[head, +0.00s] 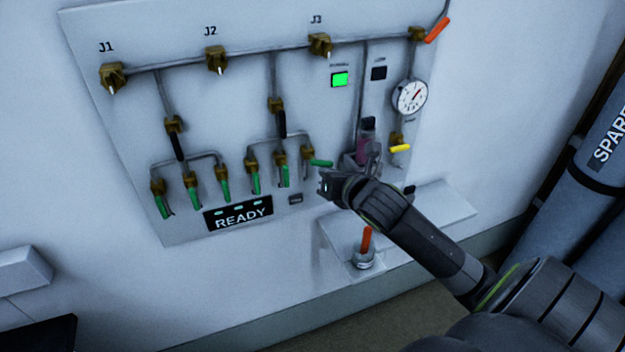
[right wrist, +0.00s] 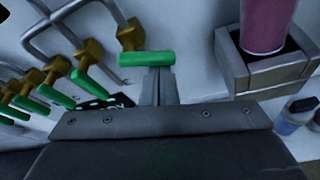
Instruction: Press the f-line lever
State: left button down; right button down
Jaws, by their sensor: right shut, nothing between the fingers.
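Several green levers sit on brass valves along the lower part of the white panel (head: 110,140). No letter on them is readable, so I cannot tell by label which is the f-line lever. The rightmost green lever (head: 320,163) points sideways to the right, while the others (head: 223,190) hang down. My right gripper (head: 325,183) is shut and empty just below that rightmost lever. In the right wrist view the shut fingers (right wrist: 158,86) are right at the sideways green lever (right wrist: 146,58); whether they touch it is unclear. My left gripper is not in view.
A READY display (head: 243,216) is lit below the levers. A green lamp (head: 339,80), gauge (head: 410,96), yellow lever (head: 400,148) and pink column in a holder (right wrist: 265,25) are to the right. A shelf (head: 440,210) and an orange-handled item (head: 366,240) lie below.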

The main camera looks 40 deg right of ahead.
jog(key=shift+d+r+n+p, duration=0.2)
jog(key=shift+r+n+p, duration=0.1)
jog(key=shift+r+n, duration=0.1)
jog(key=shift+d+r+p, duration=0.1)
jog(key=shift+r+p, duration=0.05)
jog(key=shift+p, duration=0.15)
dwell(0.5)
